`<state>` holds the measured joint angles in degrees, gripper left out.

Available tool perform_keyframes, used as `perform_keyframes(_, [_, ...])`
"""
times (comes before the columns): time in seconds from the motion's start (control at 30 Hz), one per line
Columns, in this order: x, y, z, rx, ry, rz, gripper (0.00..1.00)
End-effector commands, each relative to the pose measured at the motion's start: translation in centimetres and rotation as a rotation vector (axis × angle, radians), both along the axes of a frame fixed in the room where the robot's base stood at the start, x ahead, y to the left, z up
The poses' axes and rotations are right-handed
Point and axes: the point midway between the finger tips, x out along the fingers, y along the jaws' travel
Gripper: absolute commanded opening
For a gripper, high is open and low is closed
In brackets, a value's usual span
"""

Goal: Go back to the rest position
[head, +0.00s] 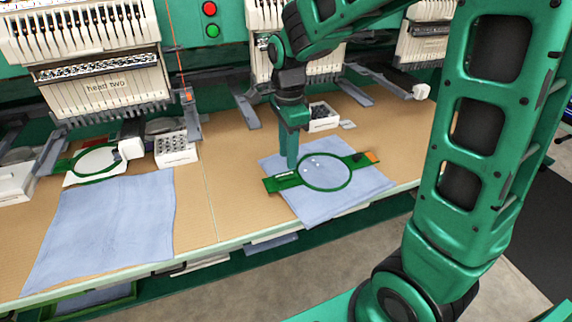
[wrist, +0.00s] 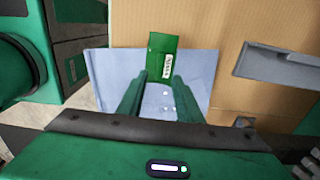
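My gripper (head: 291,166) points down over the left part of a green embroidery hoop (head: 327,187), at the inner end of its left tab. In the wrist view, the two fingers (wrist: 160,76) stand apart, with pale blue cloth and small white dots showing between them. The hoop's green tab with a white label (wrist: 164,57) lies just beyond the fingertips. I see nothing held; I cannot tell whether the fingers touch the hoop. The hoop lies on a light blue cloth (head: 360,195) on the tan table.
A second blue cloth (head: 105,230) and another hoop (head: 97,160) are at the left. A white box (head: 177,149) stands between the stations; another (head: 322,117) is behind my gripper. Embroidery heads (head: 95,55) and grey arms (head: 355,92) line the back. The table (head: 205,215) is bare between the cloths.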

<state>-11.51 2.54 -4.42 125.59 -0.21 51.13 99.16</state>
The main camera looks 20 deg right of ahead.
Motion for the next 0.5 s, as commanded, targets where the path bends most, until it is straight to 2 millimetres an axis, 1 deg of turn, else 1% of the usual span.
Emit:
perform_keyframes(0.03, [0.1, 0.0, 1.0, 0.001, -0.004, 0.0, 0.32])
perform_keyframes(0.1, [0.1, 0.0, 2.1, 0.001, -0.003, 0.0, 0.32])
perform_keyframes(0.2, [0.1, 0.0, 3.2, 0.0, -0.002, 0.0, 0.32])
perform_keyframes(0.33, [0.1, 0.0, 4.1, 0.0, 0.0, 0.0, 0.32])
perform_keyframes(0.5, [-0.1, -0.1, 4.4, -0.001, 0.001, 0.003, 0.32])
